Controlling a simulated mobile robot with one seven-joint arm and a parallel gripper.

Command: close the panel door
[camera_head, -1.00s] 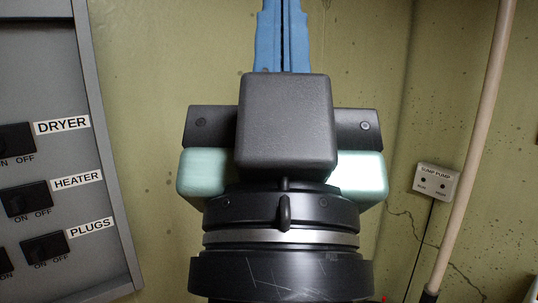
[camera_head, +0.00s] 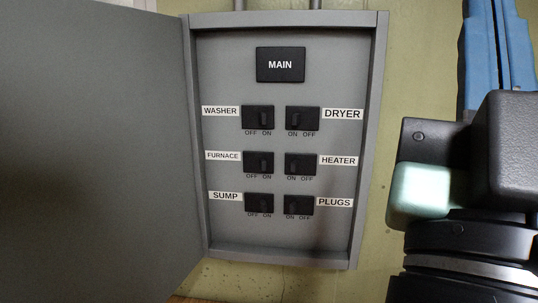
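The grey panel door (camera_head: 90,150) stands wide open on the left, its hinge side along the left edge of the electrical panel box (camera_head: 370,140). The panel interior is exposed, with a MAIN switch (camera_head: 280,65) at the top and several labelled breakers below. My gripper (camera_head: 495,45) is at the right edge of the view, to the right of the panel and apart from the door. Its blue fingers point up and lie side by side with only a thin dark line between them. Their tips are cut off by the top of the frame. No held object shows.
Conduits (camera_head: 316,4) run up from the top of the panel. The greenish wall (camera_head: 300,283) shows below the box and between it and my gripper. The door's outer edge lies outside the view.

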